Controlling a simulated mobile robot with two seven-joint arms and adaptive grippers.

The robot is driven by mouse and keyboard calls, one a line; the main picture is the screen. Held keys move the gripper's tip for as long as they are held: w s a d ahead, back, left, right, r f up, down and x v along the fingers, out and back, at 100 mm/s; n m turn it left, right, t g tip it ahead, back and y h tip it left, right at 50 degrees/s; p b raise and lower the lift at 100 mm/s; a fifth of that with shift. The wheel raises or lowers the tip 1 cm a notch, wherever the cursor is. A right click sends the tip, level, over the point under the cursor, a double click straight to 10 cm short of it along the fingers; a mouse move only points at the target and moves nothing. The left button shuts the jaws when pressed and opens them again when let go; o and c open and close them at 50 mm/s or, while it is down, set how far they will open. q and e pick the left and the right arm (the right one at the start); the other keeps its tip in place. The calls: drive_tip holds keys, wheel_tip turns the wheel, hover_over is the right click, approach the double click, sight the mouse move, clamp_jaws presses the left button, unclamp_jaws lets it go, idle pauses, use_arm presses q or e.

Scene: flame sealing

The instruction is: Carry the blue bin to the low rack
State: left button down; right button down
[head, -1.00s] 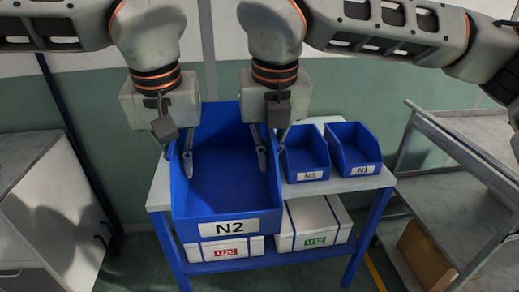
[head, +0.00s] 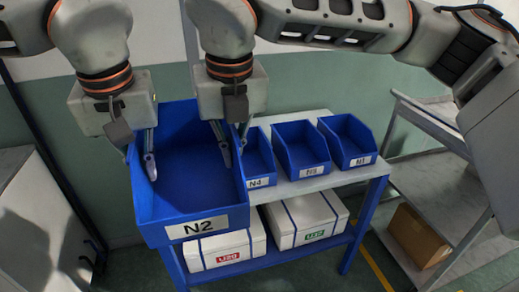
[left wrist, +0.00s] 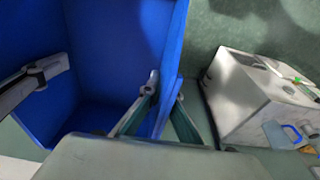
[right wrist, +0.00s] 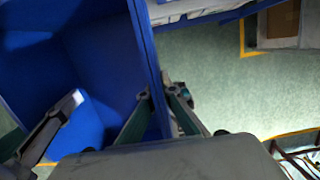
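The blue bin labelled N2 (head: 158,228) is large and open-topped, in front of and above the left part of a blue-framed table. My left gripper (head: 145,160) is shut on its left wall, one finger inside and one outside. My right gripper (head: 233,152) is shut on its right wall the same way. Both wall grips show in the left wrist view (left wrist: 165,110) and the right wrist view (right wrist: 162,105). The bin's underside is hidden. A grey shelf rack (head: 440,200) stands at the right; I cannot tell whether it is the low rack.
Smaller blue bins N4 (head: 259,160), N3 (head: 302,150) and N1 (head: 348,142) stand on the table (head: 335,180). Two white boxes (head: 228,250) (head: 305,220) sit on its lower shelf. A cardboard box (head: 418,235) is on the rack. A grey cabinet (head: 30,215) stands left.

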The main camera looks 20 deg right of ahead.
use_arm(q)
drive_tip(key=shift+w+a, duration=0.2)
drive_tip(key=shift+a, duration=0.25)
use_arm(e)
drive_tip(key=shift+w+a, duration=0.15)
drive_tip(key=shift+a, duration=0.15)
drive_tip(key=shift+d, duration=0.1)
